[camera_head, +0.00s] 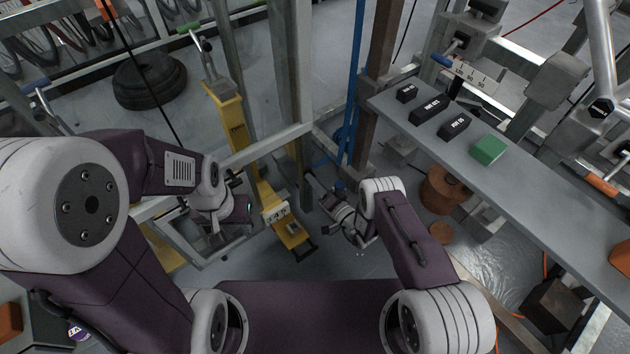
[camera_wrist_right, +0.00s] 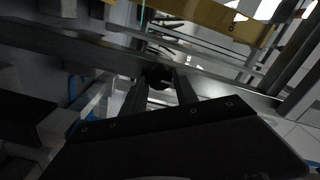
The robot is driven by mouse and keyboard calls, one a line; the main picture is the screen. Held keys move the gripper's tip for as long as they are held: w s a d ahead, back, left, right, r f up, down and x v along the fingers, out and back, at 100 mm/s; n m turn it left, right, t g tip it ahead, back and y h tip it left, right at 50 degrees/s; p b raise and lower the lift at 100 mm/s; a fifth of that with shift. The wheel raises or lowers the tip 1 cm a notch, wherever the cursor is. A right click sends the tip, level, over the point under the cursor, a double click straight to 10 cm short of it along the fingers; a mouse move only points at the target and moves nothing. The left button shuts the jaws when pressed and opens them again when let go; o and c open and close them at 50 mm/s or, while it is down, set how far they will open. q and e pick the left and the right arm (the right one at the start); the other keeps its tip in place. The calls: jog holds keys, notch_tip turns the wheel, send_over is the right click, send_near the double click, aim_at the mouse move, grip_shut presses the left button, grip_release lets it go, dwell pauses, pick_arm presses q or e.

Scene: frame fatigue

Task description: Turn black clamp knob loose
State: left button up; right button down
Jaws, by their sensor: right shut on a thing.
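The black clamp knob (camera_wrist_right: 159,76) shows in the right wrist view as a small dark round shape between the fingertips of my right gripper (camera_wrist_right: 160,88). The gripper is shut on it. The knob lies against a grey metal beam, and its lower part is hidden by the dark fingers. In the head view my right gripper (camera_head: 312,180) reaches left toward the steel post and yellow upright, and I cannot make out the knob there. My left gripper (camera_head: 234,212) is low beside the yellow upright; its fingers are too unclear to tell open or shut.
The yellow upright (camera_head: 228,118) stands between my two grippers, with a numbered white plate (camera_head: 276,212) near its foot. A grey shelf (camera_head: 535,190) with black blocks and a green block (camera_head: 488,150) runs along the right. A blue pole (camera_head: 355,80) stands behind my right gripper.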

dwell(0.5)
jog(key=c, duration=0.9)
grip_release()
jog(key=shift+c, duration=0.2)
jog(key=p+v, duration=0.5)
jog(key=v, duration=0.4)
